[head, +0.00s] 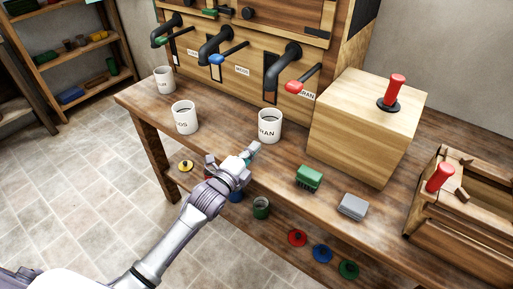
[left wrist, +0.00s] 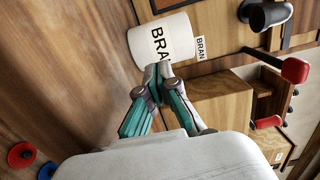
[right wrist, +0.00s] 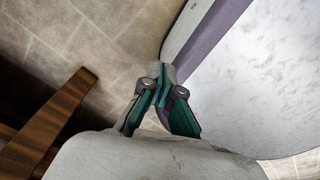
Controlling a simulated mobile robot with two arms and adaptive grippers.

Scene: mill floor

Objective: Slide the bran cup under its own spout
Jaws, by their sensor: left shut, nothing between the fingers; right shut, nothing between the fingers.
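I cannot tell if the cup is exactly under the mouth. My left gripper (head: 254,149) is shut and empty, its tips just in front of the cup's near side. In the left wrist view the tips (left wrist: 158,69) overlap the cup's edge (left wrist: 178,38); contact is unclear. My right gripper (right wrist: 160,72) is shut and empty, away from the bench.
Two other white cups, one (head: 185,117) nearer and one (head: 164,80) farther, stand left on the bench. A wooden box (head: 360,125) is right of the bran cup. A green brush (head: 309,177) and a grey block (head: 352,206) lie near the front edge.

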